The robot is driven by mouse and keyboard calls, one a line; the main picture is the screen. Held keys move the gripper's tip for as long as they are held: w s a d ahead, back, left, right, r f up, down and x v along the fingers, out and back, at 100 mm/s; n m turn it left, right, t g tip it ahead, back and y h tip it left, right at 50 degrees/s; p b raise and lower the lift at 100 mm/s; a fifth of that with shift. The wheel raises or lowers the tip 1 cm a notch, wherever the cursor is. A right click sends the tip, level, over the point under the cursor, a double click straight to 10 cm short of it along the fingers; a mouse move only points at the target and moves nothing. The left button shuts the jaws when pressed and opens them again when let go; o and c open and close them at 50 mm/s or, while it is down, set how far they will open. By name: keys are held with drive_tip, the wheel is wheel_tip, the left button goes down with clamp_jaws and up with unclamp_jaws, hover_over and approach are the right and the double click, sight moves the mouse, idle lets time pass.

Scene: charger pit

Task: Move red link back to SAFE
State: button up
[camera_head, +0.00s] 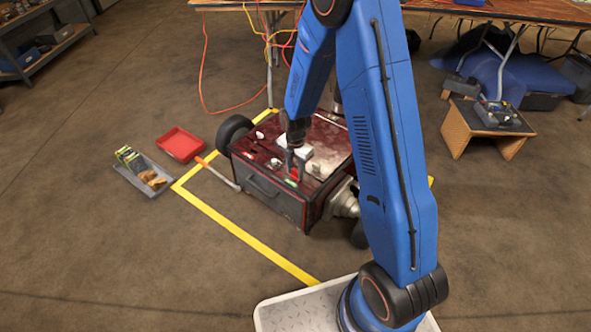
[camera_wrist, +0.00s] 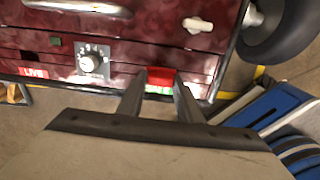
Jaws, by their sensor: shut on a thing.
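The red link (camera_wrist: 160,76) sits between the fingers of my gripper (camera_wrist: 160,92) in the wrist view, and the fingers are shut on it. It is at the edge of the dark red machine's top panel (camera_wrist: 140,27), right beside a green label (camera_wrist: 158,90) whose text I cannot read. A red LIVE label (camera_wrist: 33,72) is farther left on the same strip. In the head view my gripper (camera_head: 295,165) reaches down to the front part of the machine (camera_head: 262,190). I cannot tell whether the link is fully seated.
A dial (camera_wrist: 92,62) and a white lever (camera_wrist: 197,25) stand up from the panel near my gripper. A red tray (camera_head: 181,144) and a grey tray (camera_head: 138,170) with items lie on the floor left of the machine. Yellow tape (camera_head: 245,235) marks the floor.

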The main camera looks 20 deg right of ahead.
drive_tip(key=shift+f, duration=0.4)
drive_tip(key=o, duration=1.2)
wheel_tip(320, 180, up, 17)
drive_tip(key=shift+r, duration=0.2)
